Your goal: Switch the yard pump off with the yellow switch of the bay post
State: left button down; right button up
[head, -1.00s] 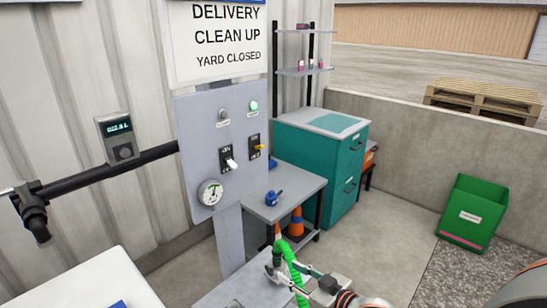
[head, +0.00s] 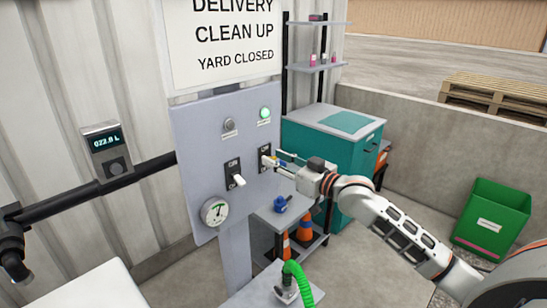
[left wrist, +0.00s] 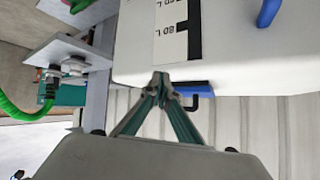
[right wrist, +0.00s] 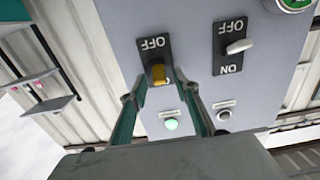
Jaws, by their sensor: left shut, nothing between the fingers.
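The bay post's grey panel (head: 190,130) carries the yellow switch, which shows in the right wrist view (right wrist: 158,75) on a black plate with its lever at the end away from the OFF label. My right gripper (head: 278,163) is at this switch. In the right wrist view its fingers (right wrist: 164,92) are apart, one on each side of the yellow lever; contact is unclear. A green lamp (head: 265,113) above the switch is lit. A white switch (head: 237,181) sits beside it. My left gripper (left wrist: 160,78) is shut and empty below a white tank, out of the head view.
A grey lamp (head: 229,125) and a gauge (head: 214,212) are on the panel. A meter (head: 104,146) sits on the black pipe at left. A green hose (head: 300,278) stands on the low bench. A teal cabinet (head: 340,140) and green bin (head: 492,215) are at right.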

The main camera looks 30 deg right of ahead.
jog(key=shift+w+a, duration=0.25)
jog(key=shift+w, duration=0.4)
grip_shut()
